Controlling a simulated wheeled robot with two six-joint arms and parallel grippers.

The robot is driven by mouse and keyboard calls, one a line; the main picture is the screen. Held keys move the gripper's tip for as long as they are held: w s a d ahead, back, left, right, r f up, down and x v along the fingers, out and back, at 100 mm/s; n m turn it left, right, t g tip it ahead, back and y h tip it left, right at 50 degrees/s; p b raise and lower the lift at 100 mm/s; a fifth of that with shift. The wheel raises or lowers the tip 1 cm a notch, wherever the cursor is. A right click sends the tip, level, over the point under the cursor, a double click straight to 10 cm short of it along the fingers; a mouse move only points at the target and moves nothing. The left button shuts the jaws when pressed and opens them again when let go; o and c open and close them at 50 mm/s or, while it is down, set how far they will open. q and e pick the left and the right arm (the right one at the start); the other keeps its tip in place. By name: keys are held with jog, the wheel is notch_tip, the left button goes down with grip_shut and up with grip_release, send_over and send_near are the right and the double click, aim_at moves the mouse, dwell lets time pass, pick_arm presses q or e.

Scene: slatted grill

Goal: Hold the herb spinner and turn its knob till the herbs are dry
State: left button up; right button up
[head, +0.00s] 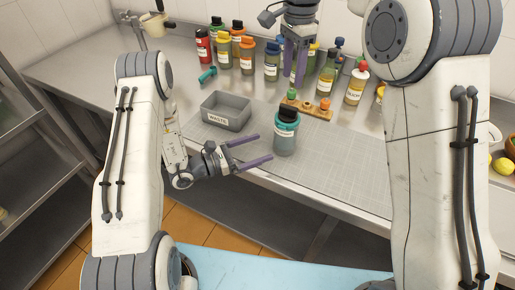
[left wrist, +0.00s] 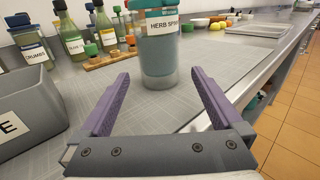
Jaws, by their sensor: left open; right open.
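The herb spinner (head: 286,133) is a clear cup with a teal collar and a dark top, standing upright near the table's front edge. In the left wrist view the labelled herb spinner (left wrist: 160,45) stands just ahead, between the lines of the fingers; its top is cut off. My left gripper (head: 252,150) is open and empty, left of the spinner, its purple fingers pointing toward it. The fingers (left wrist: 163,100) look apart from the cup. My right gripper (head: 293,62) is open above the back of the table, pointing down, away from the spinner. The herbs cannot be made out.
A grey waste bin (head: 226,111) stands left of the spinner. Behind the spinner is a wooden holder (head: 318,112) with small coloured pieces. Several labelled bottles (head: 355,88) line the back. A teal item (head: 207,76) lies by them. The gridded mat (head: 330,165) right of the spinner is clear.

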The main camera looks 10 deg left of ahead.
aim_at(287, 137)
pick_arm(q)
jog(key=x, duration=1)
jog(key=shift+w+d, duration=0.1)
jog(key=shift+w, duration=0.1)
jog(key=shift+c, duration=0.3)
jog(key=c, duration=1.2)
